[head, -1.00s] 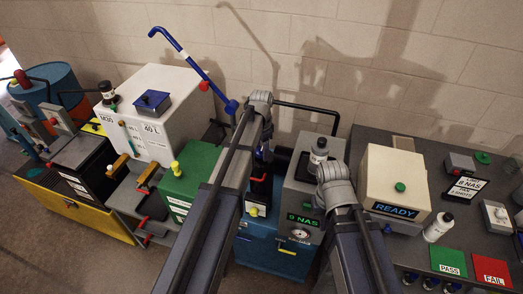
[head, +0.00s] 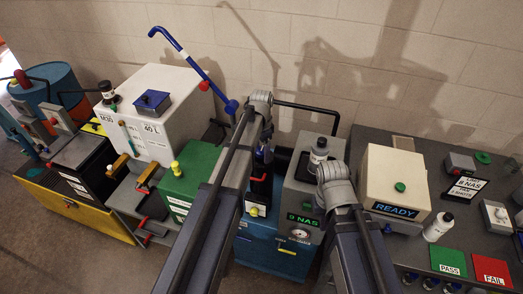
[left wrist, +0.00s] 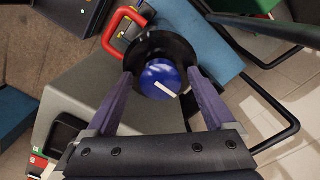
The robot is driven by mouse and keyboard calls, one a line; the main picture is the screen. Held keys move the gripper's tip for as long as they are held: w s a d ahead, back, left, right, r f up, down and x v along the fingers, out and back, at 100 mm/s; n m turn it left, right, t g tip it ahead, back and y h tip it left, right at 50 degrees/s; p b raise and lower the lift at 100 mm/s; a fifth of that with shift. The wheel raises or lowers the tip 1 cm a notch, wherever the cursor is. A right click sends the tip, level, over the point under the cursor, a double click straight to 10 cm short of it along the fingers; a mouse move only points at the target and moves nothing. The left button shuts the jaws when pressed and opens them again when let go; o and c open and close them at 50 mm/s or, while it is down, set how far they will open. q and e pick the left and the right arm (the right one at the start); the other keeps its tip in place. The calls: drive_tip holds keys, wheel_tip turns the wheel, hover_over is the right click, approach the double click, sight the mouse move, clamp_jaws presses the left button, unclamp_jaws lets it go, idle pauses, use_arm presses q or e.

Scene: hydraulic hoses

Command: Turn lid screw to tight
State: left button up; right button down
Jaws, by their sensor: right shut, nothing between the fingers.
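In the left wrist view, a round blue screw head (left wrist: 160,79) with a white mark sits in the middle of a black round part (left wrist: 151,47). My left gripper (left wrist: 160,75) is around it, one finger on each side. A small gap shows between the fingers and the blue head, so the jaws look open; contact cannot be made out. In the head view my left arm reaches to the middle of the bench row, and its fingers are not clear there. My right arm ends in view at a grey joint; its gripper is hidden.
A red handle (left wrist: 121,24) stands close to the left finger in the wrist view. A black bent pipe (left wrist: 291,124) runs at the right. In the head view, a cream box reading READY (head: 395,180) and a white bottle (head: 438,227) stand at the right.

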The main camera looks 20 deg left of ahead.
sight(262, 150)
use_arm(q)
drive_tip(key=shift+r, duration=0.15)
wheel_tip(262, 150, up, 8)
drive_tip(key=p, duration=0.8)
drive_tip(key=shift+f, duration=0.2)
drive_tip(key=shift+f, duration=0.1)
drive_tip(key=s+d+n, duration=0.3)
drive_tip(key=s+n, duration=0.7)
drive_tip(key=s, duration=0.9)
drive_tip(key=s+d+f+m+b, duration=0.2)
drive_tip(key=d+f+b, duration=0.3)
drive_tip(key=f+b, duration=0.4)
drive_tip(key=s+d+f+m+y+b, duration=0.1)
drive_tip(key=s+d+f+m+b, duration=0.1)
drive_tip(key=d+f+b, duration=0.3)
wheel_tip(262, 150, down, 4)
drive_tip(key=s+b, duration=0.1)
drive_tip(key=b, duration=0.3)
drive_tip(key=shift+d+r, duration=0.15)
drive_tip(key=shift+d, duration=0.2)
